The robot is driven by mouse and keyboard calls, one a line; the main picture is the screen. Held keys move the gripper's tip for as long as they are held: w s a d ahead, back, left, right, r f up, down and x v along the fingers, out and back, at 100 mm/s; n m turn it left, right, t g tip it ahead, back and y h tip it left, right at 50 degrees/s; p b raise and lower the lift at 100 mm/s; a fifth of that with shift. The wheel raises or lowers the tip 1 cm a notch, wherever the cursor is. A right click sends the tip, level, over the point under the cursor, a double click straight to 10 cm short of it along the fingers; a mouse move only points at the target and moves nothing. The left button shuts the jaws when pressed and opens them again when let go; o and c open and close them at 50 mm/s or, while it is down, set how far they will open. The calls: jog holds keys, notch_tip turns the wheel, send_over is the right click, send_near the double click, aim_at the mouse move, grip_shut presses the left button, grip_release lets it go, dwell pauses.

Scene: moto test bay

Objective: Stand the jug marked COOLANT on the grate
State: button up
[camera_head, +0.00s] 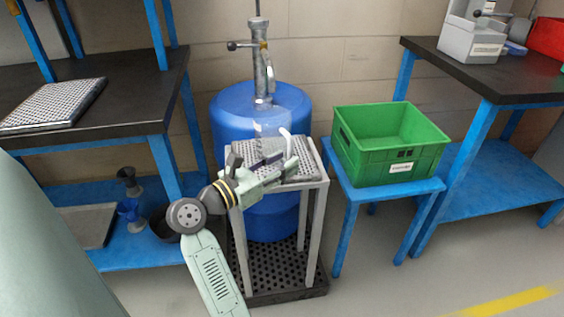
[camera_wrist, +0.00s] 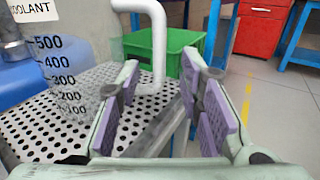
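The clear jug marked COOLANT (camera_wrist: 85,75) is upright in the wrist view, with a printed scale and a white handle (camera_wrist: 158,45). It appears to stand on the perforated grate (camera_wrist: 30,130), though its base edge is hard to make out. In the head view the jug (camera_head: 270,132) is over the grate's top (camera_head: 307,163), below a metal tap, its lower part partly hidden by my gripper (camera_head: 278,168). In the wrist view my gripper (camera_wrist: 162,75) is open, its purple-padded fingers apart, with the handle's lower end in the gap between them and clear space on both sides.
A blue drum (camera_head: 228,110) with a tap (camera_head: 262,75) stands behind the grate stand. A green crate (camera_head: 372,165) sits on a blue stool to the right. Dark-topped benches flank both sides; the left one holds a perforated plate (camera_head: 55,103). The floor at front right is clear.

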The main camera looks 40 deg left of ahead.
jog(key=s+a, duration=0.2)
jog(key=s, duration=0.9)
jog(key=shift+s, duration=0.2)
jog(key=shift+d, duration=0.1)
